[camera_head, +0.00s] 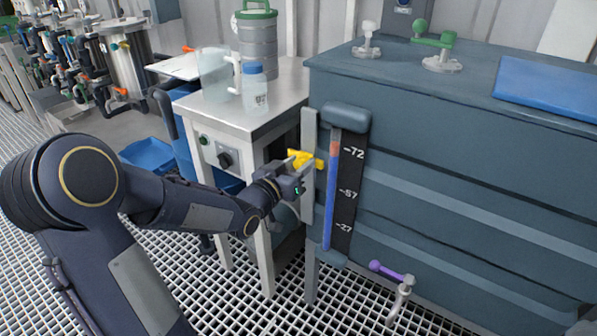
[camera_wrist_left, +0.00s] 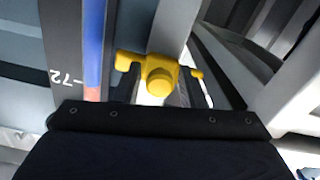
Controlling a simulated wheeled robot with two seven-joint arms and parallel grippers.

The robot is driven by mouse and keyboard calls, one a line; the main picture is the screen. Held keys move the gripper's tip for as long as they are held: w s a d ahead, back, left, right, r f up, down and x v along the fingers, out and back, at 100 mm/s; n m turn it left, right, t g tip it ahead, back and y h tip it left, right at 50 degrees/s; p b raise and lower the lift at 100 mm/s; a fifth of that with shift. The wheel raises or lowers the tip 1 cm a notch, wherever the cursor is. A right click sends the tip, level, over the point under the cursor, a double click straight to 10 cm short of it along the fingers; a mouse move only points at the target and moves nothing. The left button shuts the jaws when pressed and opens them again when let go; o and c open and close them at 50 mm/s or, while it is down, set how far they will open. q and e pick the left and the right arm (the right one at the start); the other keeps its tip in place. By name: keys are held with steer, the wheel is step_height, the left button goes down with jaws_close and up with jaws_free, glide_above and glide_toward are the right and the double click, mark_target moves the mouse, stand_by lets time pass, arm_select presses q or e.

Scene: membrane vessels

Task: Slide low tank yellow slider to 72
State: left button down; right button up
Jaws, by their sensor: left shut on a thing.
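The yellow slider (camera_head: 303,159) sits on a grey vertical rail (camera_head: 309,131) beside the level gauge on the low tank (camera_head: 450,150). My left gripper (camera_head: 292,170) is shut on the slider. The slider's height is slightly below the 72 mark (camera_head: 354,153) and well above the 57 mark. In the left wrist view the yellow slider (camera_wrist_left: 158,78) shows its round knob, next to the blue gauge strip (camera_wrist_left: 94,40) and an upside-down 72. My right gripper is not in view.
A white table (camera_head: 250,118) with a clear jug (camera_head: 215,72), a blue-capped bottle (camera_head: 254,88) and a steel canister (camera_head: 257,45) stands left of the tank. A purple-handled valve (camera_head: 392,275) sticks out low on the tank front. A blue bin (camera_head: 148,155) is farther back.

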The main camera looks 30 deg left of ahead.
mark_target(308, 135)
arm_select(q)
step_height(308, 135, up, 6)
steer(key=shift+r+p, duration=0.1)
steer(key=shift+p, duration=1.1)
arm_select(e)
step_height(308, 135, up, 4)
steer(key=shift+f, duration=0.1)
arm_select(q)
steer(key=shift+w+r, duration=0.1)
steer(key=c, duration=1.2)
jaws_free()
steer(key=shift+s, duration=0.2)
steer(key=s, duration=0.2)
steer(key=s+p, duration=0.1)
steer(key=s, duration=0.4)
steer(key=shift+s+a, duration=0.25)
steer(key=shift+a, duration=0.05)
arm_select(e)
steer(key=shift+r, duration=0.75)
